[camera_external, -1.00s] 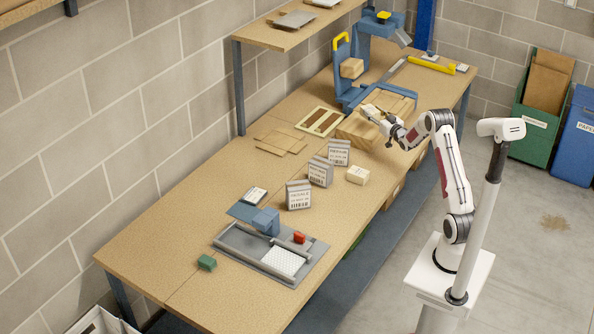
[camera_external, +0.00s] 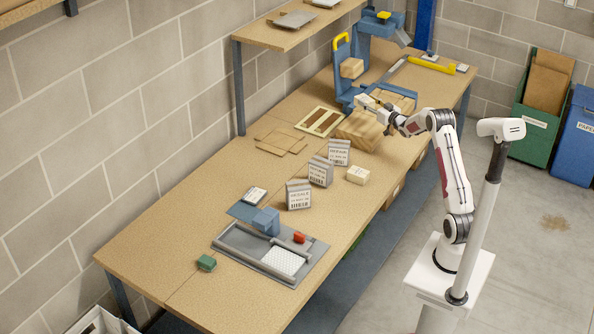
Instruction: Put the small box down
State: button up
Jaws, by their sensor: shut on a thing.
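My gripper (camera_external: 371,106) is above the wooden planks and blocks at the far part of the bench. It is shut on a small pale box (camera_external: 363,101), which is only a few pixels across and partly hidden by the fingers. I cannot tell whether the box touches the wood beneath it. Another small cream box (camera_external: 357,175) lies on the bench, well apart from the gripper.
Wooden blocks (camera_external: 357,132) lie below my gripper. A blue stand with a yellow handle (camera_external: 341,38) rises just behind it. Several grey labelled packs (camera_external: 299,195) and a grey tray device (camera_external: 290,262) stand nearer. The bench's near left is mostly clear.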

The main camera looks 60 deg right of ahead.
jog(key=shift+f, duration=3.1)
jog(key=shift+f, duration=1.85)
jog(key=shift+f, duration=0.2)
jog(key=o, duration=1.1)
jog(key=shift+o, duration=0.2)
jog(key=shift+r, duration=0.2)
jog(key=v, duration=1.2)
